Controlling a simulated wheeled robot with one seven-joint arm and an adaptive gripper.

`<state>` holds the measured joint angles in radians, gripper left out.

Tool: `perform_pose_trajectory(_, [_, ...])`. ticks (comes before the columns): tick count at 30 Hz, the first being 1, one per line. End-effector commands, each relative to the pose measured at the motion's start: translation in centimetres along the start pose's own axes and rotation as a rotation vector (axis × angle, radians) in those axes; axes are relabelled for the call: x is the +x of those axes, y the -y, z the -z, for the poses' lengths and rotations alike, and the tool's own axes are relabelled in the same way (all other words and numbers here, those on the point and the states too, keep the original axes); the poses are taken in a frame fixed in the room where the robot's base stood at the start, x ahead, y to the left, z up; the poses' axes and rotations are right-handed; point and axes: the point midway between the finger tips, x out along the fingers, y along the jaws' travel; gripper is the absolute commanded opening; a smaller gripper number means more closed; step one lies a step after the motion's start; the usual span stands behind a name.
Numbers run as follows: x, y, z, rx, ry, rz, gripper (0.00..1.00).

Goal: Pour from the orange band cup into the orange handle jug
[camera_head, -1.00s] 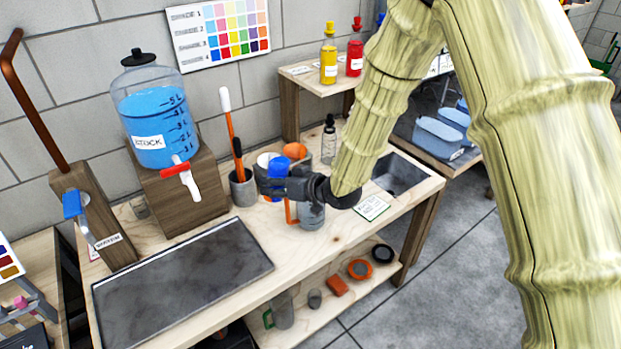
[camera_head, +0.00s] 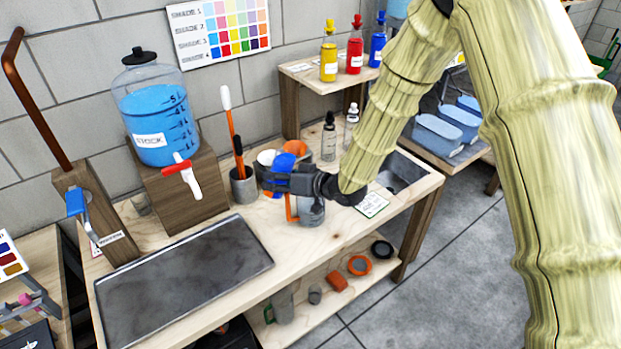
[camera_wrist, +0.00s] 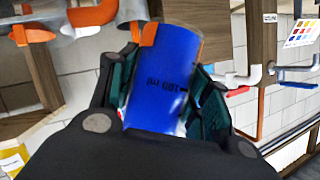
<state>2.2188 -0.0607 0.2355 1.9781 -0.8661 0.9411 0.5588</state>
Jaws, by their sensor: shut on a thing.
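My gripper (camera_head: 288,180) is shut on a blue-looking cup (camera_head: 284,163), just above and beside the jug. In the wrist view the cup (camera_wrist: 163,75) sits between both fingers, with a "100 ml" mark and a patch of orange near its upper left. Blue fills most of its visible wall. The cup looks tilted in the wrist view, but its true lean is hard to tell. The orange handle jug (camera_head: 312,210) stands grey on the bench, its orange handle (camera_head: 290,208) on the left. Its mouth is partly hidden by my gripper.
A tool pot (camera_head: 243,187) stands left of the gripper, and other cups (camera_head: 266,158) crowd behind it. The stock dispenser (camera_head: 160,115) and a dark tray (camera_head: 185,275) are further left. Dropper bottles (camera_head: 329,140) stand behind; a sink (camera_head: 402,172) is at right.

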Motion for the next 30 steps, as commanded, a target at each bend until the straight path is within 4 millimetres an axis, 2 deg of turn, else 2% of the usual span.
perform_pose_trajectory(30, [-0.15,-0.42,0.31,0.101,-0.016,0.048,0.15])
